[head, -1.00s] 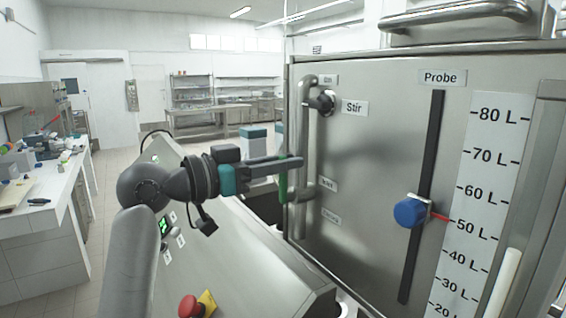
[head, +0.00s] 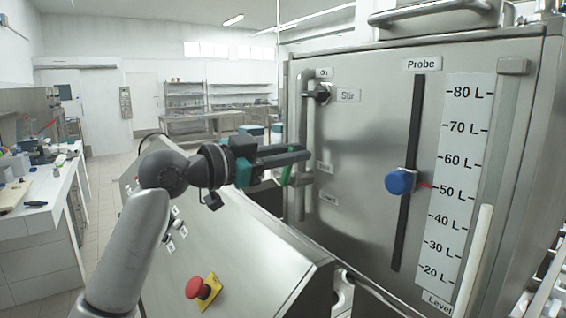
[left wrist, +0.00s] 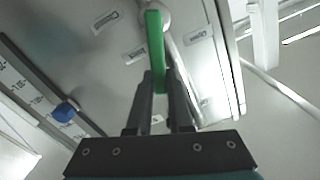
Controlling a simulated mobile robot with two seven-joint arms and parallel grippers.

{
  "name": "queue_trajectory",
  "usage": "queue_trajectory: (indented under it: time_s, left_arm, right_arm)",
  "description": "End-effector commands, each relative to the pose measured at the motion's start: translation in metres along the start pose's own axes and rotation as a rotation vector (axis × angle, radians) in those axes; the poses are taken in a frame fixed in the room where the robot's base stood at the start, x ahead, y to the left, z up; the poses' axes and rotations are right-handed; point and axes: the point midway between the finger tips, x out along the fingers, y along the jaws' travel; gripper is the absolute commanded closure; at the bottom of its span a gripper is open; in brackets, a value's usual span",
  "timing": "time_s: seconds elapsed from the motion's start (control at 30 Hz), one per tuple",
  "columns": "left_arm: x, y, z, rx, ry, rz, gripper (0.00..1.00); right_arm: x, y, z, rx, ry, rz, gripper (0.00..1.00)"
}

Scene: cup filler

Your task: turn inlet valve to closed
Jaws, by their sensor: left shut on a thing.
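The inlet valve has a green handle (head: 286,178) at the lower left of the steel tank front, next to the pipe and an inlet label (head: 325,168). A label that seems to read closed (head: 329,199) sits below it. My left gripper (head: 304,160) reaches in from the left and is shut on the green handle, partly hiding it. In the left wrist view, the green handle (left wrist: 154,38) runs from a round pivot (left wrist: 157,12) down between my left fingertips (left wrist: 160,75). My right gripper is not in view.
A vertical steel pipe (head: 305,110) runs close by the valve. A black stir knob (head: 321,93) is above. A blue probe knob (head: 400,181) on a black slot is to the right. A sloped console with a red emergency button (head: 198,288) is below my left arm.

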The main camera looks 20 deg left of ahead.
Motion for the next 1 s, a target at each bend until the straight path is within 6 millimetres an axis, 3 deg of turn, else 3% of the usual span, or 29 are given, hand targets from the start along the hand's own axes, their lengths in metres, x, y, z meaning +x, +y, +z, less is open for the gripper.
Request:
queue_trajectory:
  time_s: [0.5,1.0]
  left_arm:
    - [0.001,0.033,0.01,0.496,-0.003,0.007,1.0]
    - [0.001,0.054,0.028,0.95,-0.001,0.008,1.0]
  right_arm:
    - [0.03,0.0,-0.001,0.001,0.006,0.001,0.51]
    - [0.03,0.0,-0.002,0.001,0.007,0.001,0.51]
